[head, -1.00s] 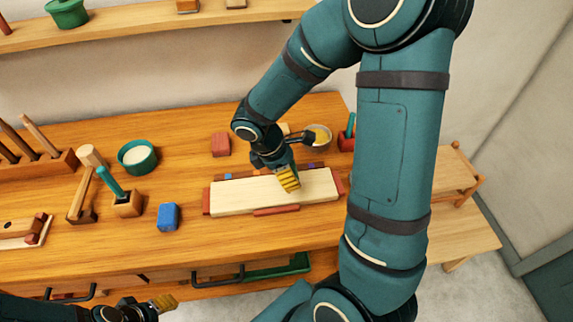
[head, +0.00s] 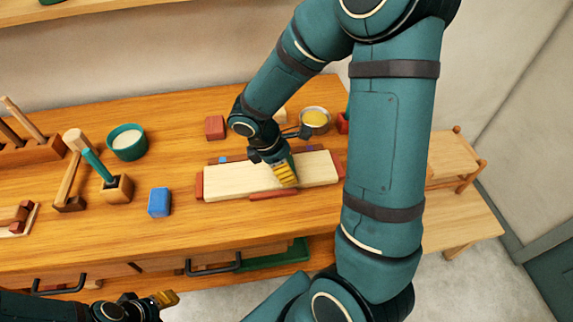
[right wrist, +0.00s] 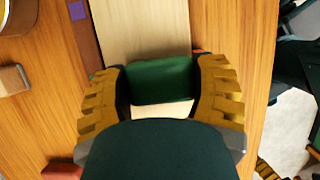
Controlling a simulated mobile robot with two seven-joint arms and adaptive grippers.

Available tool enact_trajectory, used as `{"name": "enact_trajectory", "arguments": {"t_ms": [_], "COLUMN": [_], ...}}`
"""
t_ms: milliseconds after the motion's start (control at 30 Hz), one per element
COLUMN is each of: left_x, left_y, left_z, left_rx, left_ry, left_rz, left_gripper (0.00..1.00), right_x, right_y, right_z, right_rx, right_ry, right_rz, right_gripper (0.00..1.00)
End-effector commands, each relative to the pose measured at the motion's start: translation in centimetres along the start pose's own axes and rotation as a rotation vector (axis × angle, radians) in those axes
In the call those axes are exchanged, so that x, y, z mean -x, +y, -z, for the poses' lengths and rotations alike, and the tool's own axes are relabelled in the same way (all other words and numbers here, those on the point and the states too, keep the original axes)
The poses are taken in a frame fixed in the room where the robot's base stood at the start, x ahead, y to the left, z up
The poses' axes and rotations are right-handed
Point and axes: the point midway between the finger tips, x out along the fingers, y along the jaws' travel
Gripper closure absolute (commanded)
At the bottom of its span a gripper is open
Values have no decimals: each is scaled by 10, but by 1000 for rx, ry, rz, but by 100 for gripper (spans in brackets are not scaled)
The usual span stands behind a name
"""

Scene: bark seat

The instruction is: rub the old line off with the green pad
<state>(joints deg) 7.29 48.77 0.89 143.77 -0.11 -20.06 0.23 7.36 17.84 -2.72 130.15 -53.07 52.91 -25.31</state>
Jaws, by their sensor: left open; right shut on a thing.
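The pale wooden board (head: 235,180) lies on the workbench between red end blocks (head: 199,186) and (head: 338,166). My right gripper (head: 285,174) is over the board, right of its middle. In the right wrist view, its yellow fingers are shut on the green pad (right wrist: 160,80), which is at the board (right wrist: 140,30). I cannot tell whether the pad touches the wood. The pad is hidden in the head view. I cannot make out the old line on the visible wood. My left gripper (head: 163,299) is open and empty, low in front of the bench.
A red strip (head: 273,195) lies along the board's front edge. A blue block (head: 159,202), a wooden holder (head: 117,188) with a green-handled tool and a teal bowl (head: 128,143) stand to the left. A bowl with yellow contents (head: 315,119) is behind the board. Bare bench lies in front.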

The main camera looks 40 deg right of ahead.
Motion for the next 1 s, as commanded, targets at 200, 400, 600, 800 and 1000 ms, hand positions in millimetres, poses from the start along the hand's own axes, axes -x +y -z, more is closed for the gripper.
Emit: {"name": "enact_trajectory", "arguments": {"t_ms": [200, 400, 600, 800, 1000], "left_x": [0, -3, -6, -9, -9], "left_y": [0, -1, -2, -3, -3], "left_z": [0, 0, 0, -1, -1], "left_rx": [0, 0, 0, 0, 0], "left_ry": [0, 0, 0, 0, 0], "left_rz": [0, 0, 0, 0, 0], "left_gripper": [53, 53, 53, 53, 53], "right_x": [0, -4, -7, -10, -11], "right_y": [0, 0, 0, 0, 1], "right_z": [0, 2, 3, 4, 5], "right_rx": [0, 0, 0, 0, 0], "right_ry": [0, 0, 0, 0, 0], "right_rz": [0, 0, 0, 0, 0], "right_gripper": [66, 66, 66, 66, 66]}}
